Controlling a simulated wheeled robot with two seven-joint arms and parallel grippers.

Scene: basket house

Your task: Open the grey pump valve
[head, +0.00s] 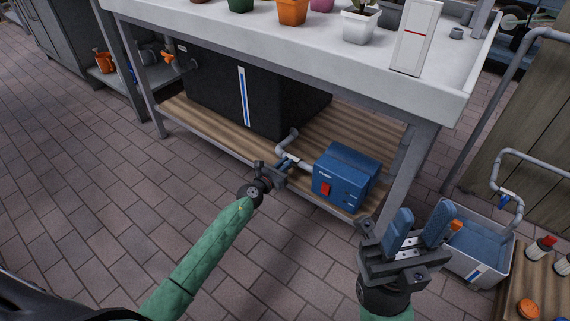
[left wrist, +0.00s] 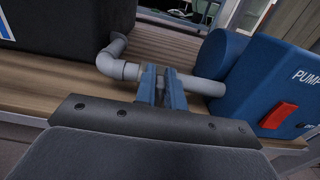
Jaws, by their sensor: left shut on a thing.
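The grey pump valve sits on the grey pipe (head: 291,137) between the black tank (head: 215,90) and the blue pump (head: 347,172) on the lower shelf. My left gripper (head: 287,164) is at this pipe, just left of the pump, and is shut on the valve's handle. In the left wrist view its blue fingers (left wrist: 162,88) stand close together in front of the pipe (left wrist: 125,70) and hide most of the valve, so its angle cannot be told. My right gripper (head: 418,229) is open and empty, raised in front of the bench leg.
The slatted wooden shelf (head: 190,115) lies under a white bench top (head: 340,50) with several pots. A bench leg (head: 408,172) stands right of the pump. A tub of water (head: 470,270) is at the right. The paved floor at left is clear.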

